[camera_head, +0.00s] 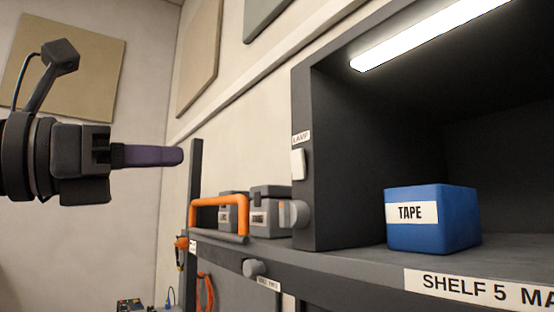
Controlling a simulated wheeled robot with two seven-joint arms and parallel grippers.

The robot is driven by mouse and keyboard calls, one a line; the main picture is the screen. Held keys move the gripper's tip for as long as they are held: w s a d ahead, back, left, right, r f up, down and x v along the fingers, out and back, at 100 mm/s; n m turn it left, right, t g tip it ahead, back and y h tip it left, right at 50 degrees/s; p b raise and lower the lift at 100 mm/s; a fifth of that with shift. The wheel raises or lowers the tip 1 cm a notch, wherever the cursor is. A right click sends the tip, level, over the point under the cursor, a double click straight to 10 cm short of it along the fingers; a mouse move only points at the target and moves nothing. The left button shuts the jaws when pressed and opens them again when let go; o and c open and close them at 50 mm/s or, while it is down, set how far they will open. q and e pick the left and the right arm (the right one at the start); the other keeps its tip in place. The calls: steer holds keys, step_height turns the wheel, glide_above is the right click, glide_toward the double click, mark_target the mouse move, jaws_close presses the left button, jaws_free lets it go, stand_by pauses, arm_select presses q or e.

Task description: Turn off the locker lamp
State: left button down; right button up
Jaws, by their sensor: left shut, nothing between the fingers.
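The locker lamp (430,36) is a bright white tube under the roof of the dark open locker (302,110), and it is lit. A white rocker switch (297,164) sits on the locker's front left edge, below a small label reading LAMP (300,138). My left gripper (180,156) comes in from the left with its purple fingers shut and empty. It points right toward the switch and appears well apart from it. My right gripper is not in view.
A blue box labelled TAPE (433,220) stands inside the locker. An orange handle (218,200), grey cases (268,210) and a round grey knob (294,214) are near the switch. A dark post (195,175) stands between gripper and locker in the picture.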

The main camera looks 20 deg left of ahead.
mark_target(294, 158)
arm_select(q)
steer(key=p+x, duration=0.5)
steer(key=x, duration=0.8)
steer(key=shift+w+d+r, duration=0.1)
steer(key=shift+w+r, duration=0.05)
steer(key=shift+w+d, duration=0.25)
steer(key=shift+w, duration=0.1)
